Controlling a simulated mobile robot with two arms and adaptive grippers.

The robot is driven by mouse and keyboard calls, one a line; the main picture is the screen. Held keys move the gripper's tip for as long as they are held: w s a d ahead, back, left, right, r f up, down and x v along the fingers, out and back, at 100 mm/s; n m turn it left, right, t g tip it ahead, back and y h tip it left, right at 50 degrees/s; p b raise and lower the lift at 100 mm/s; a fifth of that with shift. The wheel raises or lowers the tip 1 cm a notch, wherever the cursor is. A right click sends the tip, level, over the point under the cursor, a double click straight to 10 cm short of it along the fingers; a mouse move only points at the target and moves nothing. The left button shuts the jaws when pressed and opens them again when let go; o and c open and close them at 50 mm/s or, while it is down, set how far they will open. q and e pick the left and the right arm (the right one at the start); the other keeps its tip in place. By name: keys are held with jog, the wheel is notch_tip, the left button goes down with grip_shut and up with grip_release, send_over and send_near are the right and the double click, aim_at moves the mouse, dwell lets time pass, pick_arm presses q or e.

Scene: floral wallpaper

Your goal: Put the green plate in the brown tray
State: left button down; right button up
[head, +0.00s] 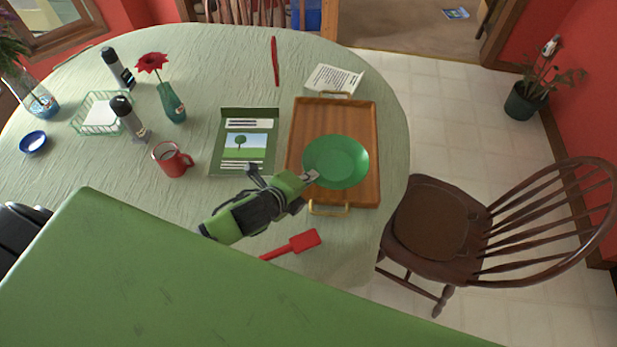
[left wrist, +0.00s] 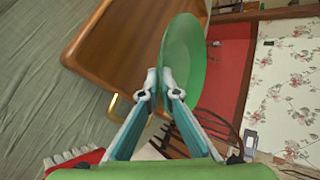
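The green plate (head: 338,160) is over the right part of the brown tray (head: 306,120) in the head view. My left gripper (head: 311,177) is shut on the plate's near-left rim. In the left wrist view the plate (left wrist: 184,50) rises from between the fingertips (left wrist: 167,92), with the tray (left wrist: 120,50) behind it to the left. The plate appears held above the tray floor; the exact gap is hard to tell. The tray is wooden with brass handles. My right gripper is not in view.
A wooden chair (head: 440,220) stands at the table's right edge.

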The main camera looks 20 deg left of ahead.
aim_at(308, 188)
pick_arm(q)
jog(key=w+f, duration=0.1)
jog(key=w+a+f, duration=0.1)
jog(key=shift+w+a+f, duration=0.15)
jog(key=shift+f, duration=0.25)
jog(key=shift+w+f+p, duration=0.1)
jog(key=shift+f+p, duration=0.3)
jog(key=shift+f, duration=1.3)
jog(key=c, duration=2.7)
grip_release()
jog(key=shift+f, duration=0.15)
jog(key=shift+o, duration=0.7)
jog(key=v, duration=1.2)
jog(key=shift+b, duration=0.35)
jog(key=shift+a, duration=0.1)
